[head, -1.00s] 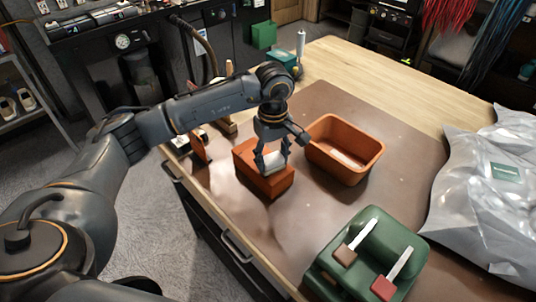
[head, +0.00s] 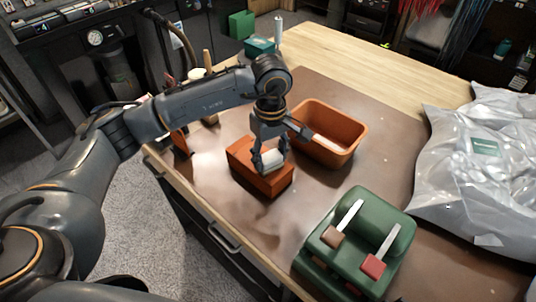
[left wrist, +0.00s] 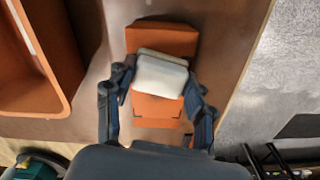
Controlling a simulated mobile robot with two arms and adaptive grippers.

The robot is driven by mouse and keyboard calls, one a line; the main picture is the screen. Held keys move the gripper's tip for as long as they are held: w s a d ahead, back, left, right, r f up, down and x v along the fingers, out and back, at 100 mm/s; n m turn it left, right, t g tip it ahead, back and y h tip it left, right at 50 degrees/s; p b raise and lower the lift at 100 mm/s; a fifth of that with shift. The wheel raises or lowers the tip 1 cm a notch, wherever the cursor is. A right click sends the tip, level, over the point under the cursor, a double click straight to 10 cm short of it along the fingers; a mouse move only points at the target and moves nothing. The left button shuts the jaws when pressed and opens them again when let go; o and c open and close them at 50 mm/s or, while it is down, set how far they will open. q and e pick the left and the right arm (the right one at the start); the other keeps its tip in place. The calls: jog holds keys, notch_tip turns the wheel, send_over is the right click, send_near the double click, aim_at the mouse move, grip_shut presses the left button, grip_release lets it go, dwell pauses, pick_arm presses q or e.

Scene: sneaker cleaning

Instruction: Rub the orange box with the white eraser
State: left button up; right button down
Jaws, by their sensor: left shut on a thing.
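The orange box (head: 246,157) lies on the brown mat near the table's front left edge, and it also shows in the left wrist view (left wrist: 160,38). My left gripper (head: 270,160) is above the box, pointing down, with its fingers shut on the white eraser (head: 272,158). In the left wrist view the eraser (left wrist: 160,74) sits between the two fingertips over the middle of the box. It appears to be at the box's top face; I cannot tell for sure whether they touch. My right gripper is not in view.
An open orange bin (head: 346,157) stands just right of the box. A green holder (head: 380,222) with two brushes stands at the front. Silver bags (head: 475,165) fill the right side. The brown mat (head: 385,115) is partly bare between them.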

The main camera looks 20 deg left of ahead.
pick_arm(q)
jog(key=shift+w+a+f+b, duration=0.15)
jog(key=shift+a+b, duration=0.15)
jog(key=shift+a, duration=0.15)
jog(key=shift+w+a+b, duration=0.25)
jog(key=shift+a+b, duration=0.05)
jog(key=shift+a, duration=0.4)
jog(key=shift+w+a+b, duration=0.25)
jog(key=shift+a+b, duration=0.05)
jog(key=shift+a, duration=0.35)
jog(key=shift+w+a+b, duration=0.3)
jog(key=shift+a+b, duration=0.15)
jog(key=shift+a, duration=0.3)
jog(key=shift+w+a+b, duration=0.3)
jog(key=shift+a, duration=0.5)
notch_tip(320, 180, up, 2)
jog(key=shift+p, duration=0.55)
jog(key=shift+r+p, duration=1.2)
jog(key=shift+r, duration=1)
jog(key=shift+r, duration=0.1)
